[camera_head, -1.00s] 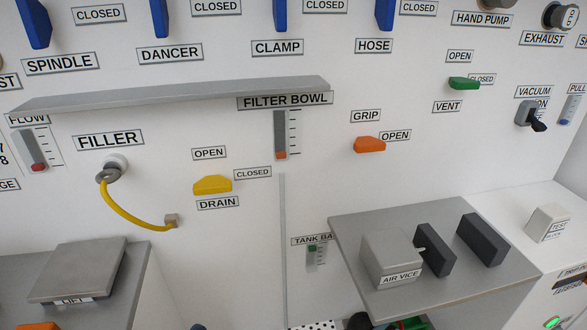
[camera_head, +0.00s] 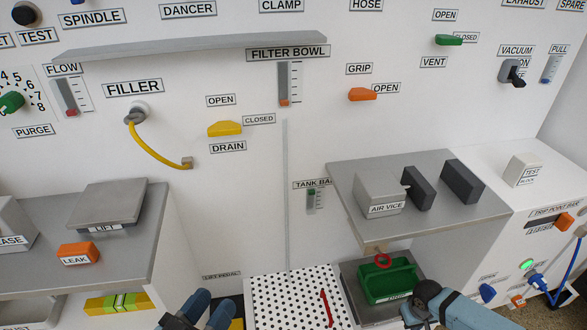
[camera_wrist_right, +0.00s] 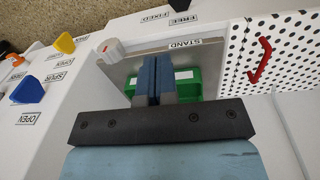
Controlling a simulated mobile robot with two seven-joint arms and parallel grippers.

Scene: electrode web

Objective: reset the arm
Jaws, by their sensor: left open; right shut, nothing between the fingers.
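My left gripper (camera_head: 208,306) is at the bottom edge of the head view, in front of the white panel. Its two blue fingers stand apart with nothing between them. My right gripper (camera_head: 420,300) is at the lower right of the head view, beside the front of a green container (camera_head: 387,280). In the right wrist view its blue fingers (camera_wrist_right: 155,70) are together and empty, over the green container (camera_wrist_right: 188,82), hiding its middle. I cannot tell whether they touch it.
The green container sits on a grey stand (camera_head: 350,279). A perforated white plate (camera_head: 275,290) with a red handle (camera_head: 326,308) lies to its left. A grey shelf (camera_head: 345,190) bears the air vice above. A left ledge (camera_head: 30,275) carries an orange leak block (camera_head: 79,253).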

